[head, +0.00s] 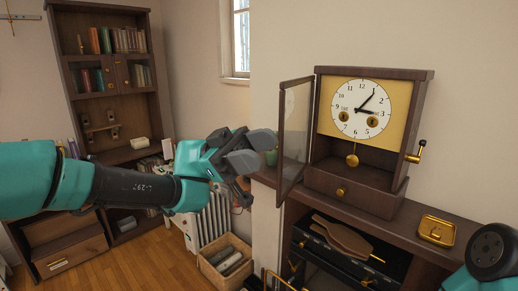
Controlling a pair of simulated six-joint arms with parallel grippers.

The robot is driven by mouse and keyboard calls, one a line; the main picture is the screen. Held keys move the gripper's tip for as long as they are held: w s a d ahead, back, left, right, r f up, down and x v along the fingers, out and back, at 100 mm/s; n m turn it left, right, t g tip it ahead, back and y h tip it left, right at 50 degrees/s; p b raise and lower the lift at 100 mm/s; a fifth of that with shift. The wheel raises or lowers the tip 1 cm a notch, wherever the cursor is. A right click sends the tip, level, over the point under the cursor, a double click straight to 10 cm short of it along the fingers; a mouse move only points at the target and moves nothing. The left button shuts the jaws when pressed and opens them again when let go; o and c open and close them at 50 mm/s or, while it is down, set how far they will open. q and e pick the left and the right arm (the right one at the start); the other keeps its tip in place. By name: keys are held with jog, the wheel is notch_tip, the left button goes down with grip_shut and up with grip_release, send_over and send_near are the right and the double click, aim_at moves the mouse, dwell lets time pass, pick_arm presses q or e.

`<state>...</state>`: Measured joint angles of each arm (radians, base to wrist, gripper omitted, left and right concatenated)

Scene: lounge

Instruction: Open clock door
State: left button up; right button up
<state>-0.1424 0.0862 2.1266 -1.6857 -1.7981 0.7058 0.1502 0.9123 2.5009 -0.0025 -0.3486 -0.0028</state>
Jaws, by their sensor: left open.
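The clock (327,123) is a dark wooden case with a white dial, a gold pendulum and a small knobbed drawer, standing on a dark wooden shelf unit. Its glass door (294,128) is hinged at the left side of the case and stands swung wide open toward me. My left gripper (258,150) is open and empty, just left of the door. I cannot tell whether its fingers touch the door. Part of my right arm (493,250) shows at the lower right; its gripper is out of view.
A gold dish (436,230) sits on the shelf right of the clock. A crank (416,152) sticks out from the clock's right side. A wooden crate (224,264), a radiator (207,225) and a bookcase (127,88) are at the left.

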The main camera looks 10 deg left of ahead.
pick_arm(q)
jog(key=w+a+f+m+t+y, duration=0.1)
jog(key=w+a+f+t+y, duration=0.1)
jog(key=a+t, duration=0.6)
jog(key=w+a+f+m+t+y, duration=0.1)
jog(key=a+f+t+y, duration=0.1)
jog(key=a+t, duration=0.6)
jog(key=t+y, duration=0.1)
jog(key=t, duration=0.1)
jog(key=shift+w+a+f+t, duration=0.3)
jog(key=shift+w+a+t, duration=0.1)
jog(key=shift+d, duration=0.1)
jog(key=x, duration=1.7)
jog(key=shift+w+d, duration=0.1)
jog(key=shift+c, duration=0.4)
grip_shut()
